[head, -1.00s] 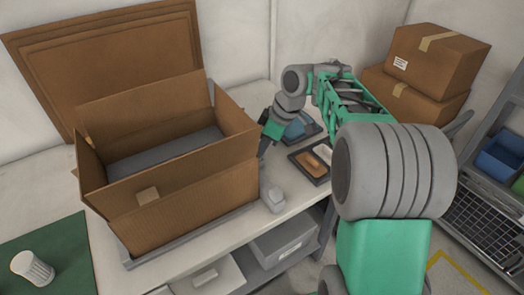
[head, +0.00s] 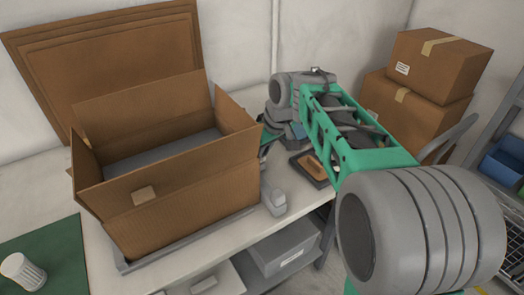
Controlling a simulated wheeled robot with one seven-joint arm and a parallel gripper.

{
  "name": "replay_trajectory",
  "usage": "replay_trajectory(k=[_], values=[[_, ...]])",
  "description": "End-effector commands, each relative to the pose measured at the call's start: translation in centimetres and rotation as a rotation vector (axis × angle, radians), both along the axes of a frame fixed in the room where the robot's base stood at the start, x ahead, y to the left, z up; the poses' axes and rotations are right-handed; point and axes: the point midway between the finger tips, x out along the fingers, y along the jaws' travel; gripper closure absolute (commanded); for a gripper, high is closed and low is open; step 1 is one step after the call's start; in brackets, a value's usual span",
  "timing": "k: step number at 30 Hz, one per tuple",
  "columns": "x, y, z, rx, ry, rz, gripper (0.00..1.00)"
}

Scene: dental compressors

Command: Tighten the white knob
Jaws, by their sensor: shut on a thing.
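My gripper (head: 263,150) is small and mostly hidden beside the right side of the open cardboard box, below my arm's wrist. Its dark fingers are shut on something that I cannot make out. A white ribbed cylinder (head: 23,272), knob-like in shape, stands on a green mat at the lower left, far from my gripper. I cannot tell whether it is the task's white knob; no other clear knob shows. The open cardboard box (head: 165,215) stands on the bench with grey material inside.
A small pale grey object (head: 274,198) stands at the box's right corner. A dark tray (head: 322,180) with a brown item lies behind it. Closed boxes (head: 432,62) are stacked at the back right. Grey bins (head: 285,248) sit under the bench. The front bench strip is clear.

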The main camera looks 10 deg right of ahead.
Motion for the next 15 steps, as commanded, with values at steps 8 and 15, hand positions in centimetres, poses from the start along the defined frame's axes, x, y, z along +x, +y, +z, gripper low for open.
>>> replay_trajectory(k=[8,15], values=[[-0.04,0.03,-0.04,0.0,0.002,-0.002,1.0],[-0.03,0.03,-0.04,0.0,0.002,-0.002,0.74]])
